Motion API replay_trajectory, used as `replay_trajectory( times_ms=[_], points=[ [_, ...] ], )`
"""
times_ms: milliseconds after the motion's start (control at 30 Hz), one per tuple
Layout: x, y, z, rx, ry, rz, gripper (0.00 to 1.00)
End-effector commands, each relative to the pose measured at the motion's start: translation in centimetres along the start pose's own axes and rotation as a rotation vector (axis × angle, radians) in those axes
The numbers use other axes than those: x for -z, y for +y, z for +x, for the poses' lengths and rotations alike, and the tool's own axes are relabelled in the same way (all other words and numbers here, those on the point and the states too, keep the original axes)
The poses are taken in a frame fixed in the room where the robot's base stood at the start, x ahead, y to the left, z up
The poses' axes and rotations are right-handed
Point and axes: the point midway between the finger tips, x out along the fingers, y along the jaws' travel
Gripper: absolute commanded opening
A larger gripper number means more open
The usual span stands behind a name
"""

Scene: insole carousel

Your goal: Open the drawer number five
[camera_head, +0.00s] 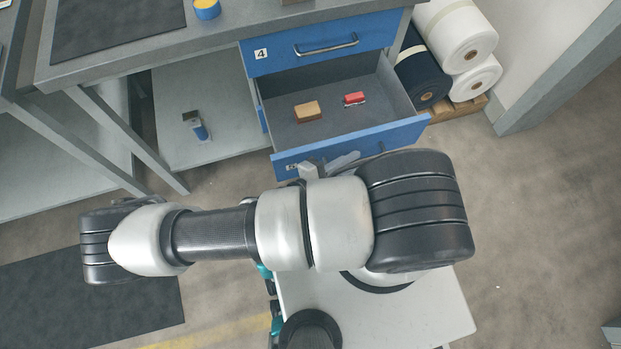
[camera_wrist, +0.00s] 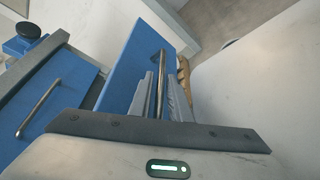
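The drawer under the one marked 4 is pulled out, showing its grey inside (camera_head: 341,128). Its blue front (camera_head: 402,132) carries a label that my arm partly hides, so I cannot read its number. In the wrist view the blue front (camera_wrist: 133,62) has a metal bar handle (camera_wrist: 161,72). My gripper (camera_wrist: 161,80) has one finger on each side of this bar, close together, and appears shut on it. In the head view the gripper's fingers show only partly at the drawer front, behind my arm.
Drawer 4 (camera_head: 322,58), above, is closed, with its own bar handle (camera_head: 327,47). A tan block (camera_head: 307,111) and a red-topped item (camera_head: 354,98) lie in the open drawer.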

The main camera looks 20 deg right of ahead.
Motion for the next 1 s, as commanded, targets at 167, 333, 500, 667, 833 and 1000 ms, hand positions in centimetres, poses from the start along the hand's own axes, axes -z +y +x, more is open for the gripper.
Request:
replay_trajectory(
  times_ms=[167,333,500,667,833,1000],
  points=[
    [0.1,0.0,-3.6,0.005,0.006,0.003,0.17],
    [0.1,0.0,-7.9,0.005,0.008,0.002,0.17],
    [0.1,0.0,-11.9,0.003,0.007,0.001,0.17],
    [0.1,0.0,-14.7,0.003,0.006,0.0,0.17],
    [0.0,0.0,-16.3,0.001,0.004,0.001,0.17],
    [0.0,0.0,-16.7,0.001,0.003,0.0,0.17]
  ],
)
